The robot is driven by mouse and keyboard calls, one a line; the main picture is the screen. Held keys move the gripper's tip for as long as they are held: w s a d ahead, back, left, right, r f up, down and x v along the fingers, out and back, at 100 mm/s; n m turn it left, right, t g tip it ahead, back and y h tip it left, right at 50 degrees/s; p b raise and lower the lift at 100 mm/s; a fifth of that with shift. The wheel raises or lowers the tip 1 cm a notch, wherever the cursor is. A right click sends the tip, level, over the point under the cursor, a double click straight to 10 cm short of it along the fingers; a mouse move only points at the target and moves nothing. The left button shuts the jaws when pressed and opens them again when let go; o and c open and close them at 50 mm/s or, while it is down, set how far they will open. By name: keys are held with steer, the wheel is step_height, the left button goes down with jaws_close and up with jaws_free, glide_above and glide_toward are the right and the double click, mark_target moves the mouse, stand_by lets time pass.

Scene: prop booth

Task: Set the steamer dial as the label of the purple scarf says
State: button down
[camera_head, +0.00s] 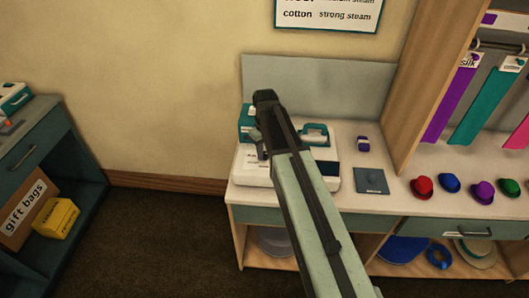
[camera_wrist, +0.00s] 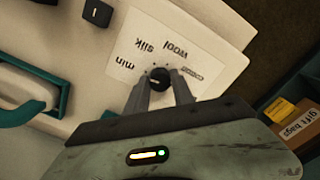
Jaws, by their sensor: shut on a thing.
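The steamer (camera_head: 318,172), white and teal with a teal handle, stands on the counter and is partly hidden by my arm. In the wrist view its black round dial (camera_wrist: 158,80) sits on a white panel with the words min, silk and wool, upside down, and a small dark unreadable mark. My gripper (camera_wrist: 161,84) is shut on the dial, one finger on each side. I cannot tell where the dial points. The purple scarf (camera_head: 448,104) hangs at the right in the head view; its white label (camera_head: 469,62) reads silk.
A wall chart (camera_head: 328,12) shows cotton, strong steam; its top is cut off. A teal scarf (camera_head: 487,102) hangs beside the purple one. A small purple object (camera_head: 363,144), a dark square plate (camera_head: 371,180) and several coloured items lie on the counter. A gift bags box (camera_head: 30,212) is at left.

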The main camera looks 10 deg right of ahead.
mark_target(265, 153)
steer(key=m, duration=0.4)
steer(key=shift+w+m, duration=0.1)
steer(key=shift+m, duration=2.4)
steer(key=c, duration=1.1)
jaws_free()
step_height(265, 153, up, 8)
steer(key=p, duration=0.8)
steer(key=shift+f, duration=0.1)
